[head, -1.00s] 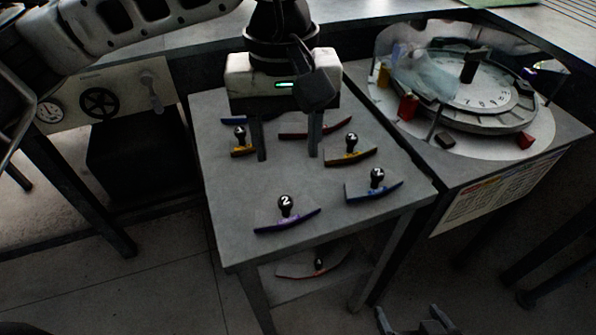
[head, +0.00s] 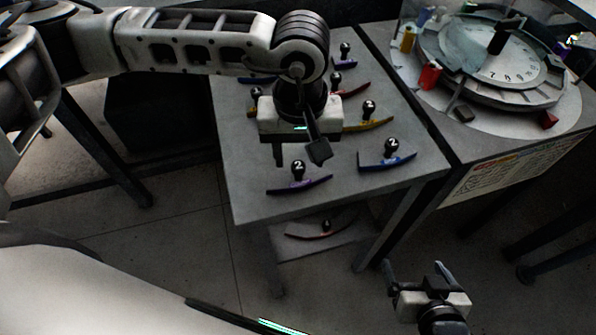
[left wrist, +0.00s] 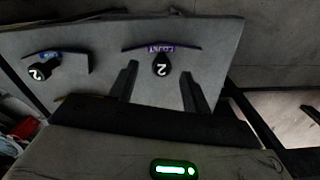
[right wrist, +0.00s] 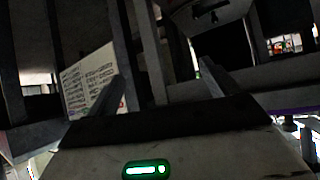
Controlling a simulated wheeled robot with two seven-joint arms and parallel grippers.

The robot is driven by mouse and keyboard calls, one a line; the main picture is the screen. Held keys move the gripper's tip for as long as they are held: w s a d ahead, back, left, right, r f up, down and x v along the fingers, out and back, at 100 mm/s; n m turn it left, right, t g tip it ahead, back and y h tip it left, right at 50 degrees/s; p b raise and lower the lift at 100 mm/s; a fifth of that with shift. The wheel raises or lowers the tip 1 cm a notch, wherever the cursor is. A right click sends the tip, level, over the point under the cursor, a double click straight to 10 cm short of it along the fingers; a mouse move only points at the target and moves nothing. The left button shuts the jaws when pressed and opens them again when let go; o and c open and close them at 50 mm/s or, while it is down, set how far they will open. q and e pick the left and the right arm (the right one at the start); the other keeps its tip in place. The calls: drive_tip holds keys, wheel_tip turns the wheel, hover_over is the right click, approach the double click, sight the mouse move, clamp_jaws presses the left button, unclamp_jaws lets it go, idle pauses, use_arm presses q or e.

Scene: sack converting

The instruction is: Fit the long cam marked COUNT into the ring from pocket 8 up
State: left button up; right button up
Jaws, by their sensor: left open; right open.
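A purple long cam (head: 300,186) with a black knob marked 2 lies near the front edge of the small grey table. In the left wrist view its face reads COUNT (left wrist: 160,47), and it lies just beyond my fingers. My left gripper (head: 299,155) is open and empty, above the table behind this cam; its fingers (left wrist: 158,88) straddle the knob's line of sight. The ring (head: 520,92) runs around a numbered dial at the back right. I cannot make out pocket 8. My right gripper (head: 416,274) is open and empty, low in front of the tables.
A blue cam (head: 388,161) lies right of the purple one, with a yellow cam (head: 368,125) behind it. Several more cams lie farther back, partly hidden by my arm. An orange cam (head: 322,232) lies on the lower shelf. A red block (head: 430,76) stands by the ring.

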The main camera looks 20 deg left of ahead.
sight(298, 163)
use_arm(q)
drive_tip(key=shift+f, duration=1.55)
drive_tip(key=shift+a, duration=0.1)
clamp_jaws()
drive_tip(key=shift+r, duration=0.15)
